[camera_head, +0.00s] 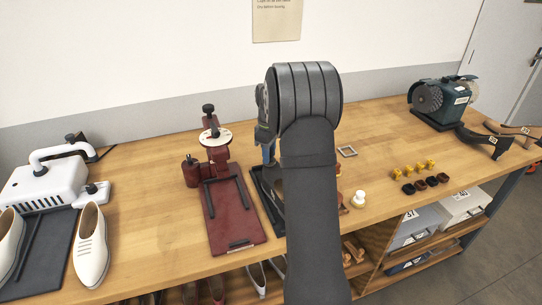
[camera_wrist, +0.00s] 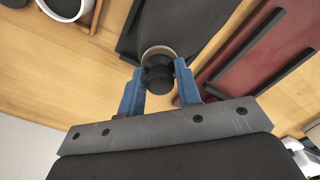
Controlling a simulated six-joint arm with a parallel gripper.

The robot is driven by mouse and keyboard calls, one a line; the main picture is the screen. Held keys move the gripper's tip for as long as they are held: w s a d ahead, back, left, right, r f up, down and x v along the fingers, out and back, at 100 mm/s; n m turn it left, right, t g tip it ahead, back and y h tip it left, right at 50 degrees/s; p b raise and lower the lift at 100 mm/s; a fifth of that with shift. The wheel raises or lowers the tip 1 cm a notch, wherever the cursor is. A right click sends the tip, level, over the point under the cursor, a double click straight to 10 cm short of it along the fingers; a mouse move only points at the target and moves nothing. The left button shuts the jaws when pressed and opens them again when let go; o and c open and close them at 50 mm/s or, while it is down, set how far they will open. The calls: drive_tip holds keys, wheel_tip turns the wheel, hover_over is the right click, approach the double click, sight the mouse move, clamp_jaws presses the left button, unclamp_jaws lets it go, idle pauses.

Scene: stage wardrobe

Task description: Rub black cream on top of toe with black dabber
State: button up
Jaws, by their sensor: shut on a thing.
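My gripper (camera_wrist: 160,82) has blue fingers shut on a black dabber (camera_wrist: 158,72), a dark rounded knob in the wrist view. A pale ring shows just beyond the dabber; I cannot tell whether it is part of it or a separate thing, nor whether they touch. A dark rounded shape (camera_wrist: 200,22), possibly a shoe, lies beyond the dabber on a black tray (camera_wrist: 129,40). In the head view my arm hides the dabber and most of the tray (camera_head: 264,201). A pale-rimmed round container with dark contents (camera_wrist: 66,8) is at the wrist view's top left; black cream cannot be confirmed.
A red stand (camera_head: 232,215) is left of the tray. White shoes (camera_head: 91,250) and a white machine (camera_head: 45,185) are farther left. A white knobbed item (camera_head: 358,199), several yellow and dark small pieces (camera_head: 420,180) and a grinder (camera_head: 440,103) are right.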

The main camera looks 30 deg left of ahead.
drive_tip(key=shift+s+d+f, duration=0.15)
drive_tip(key=shift+s+d, duration=1)
drive_tip(key=shift+s+d+f, duration=0.1)
drive_tip(key=shift+s+d, duration=1)
drive_tip(key=shift+s+d+f, duration=0.2)
drive_tip(key=shift+s+d, duration=0.1)
wheel_tip(320, 180, up, 6)
drive_tip(key=shift+r, duration=0.2)
drive_tip(key=shift+w+a, duration=0.1)
wheel_tip(320, 180, up, 3)
idle(0.4)
drive_tip(key=shift+f, duration=3.6)
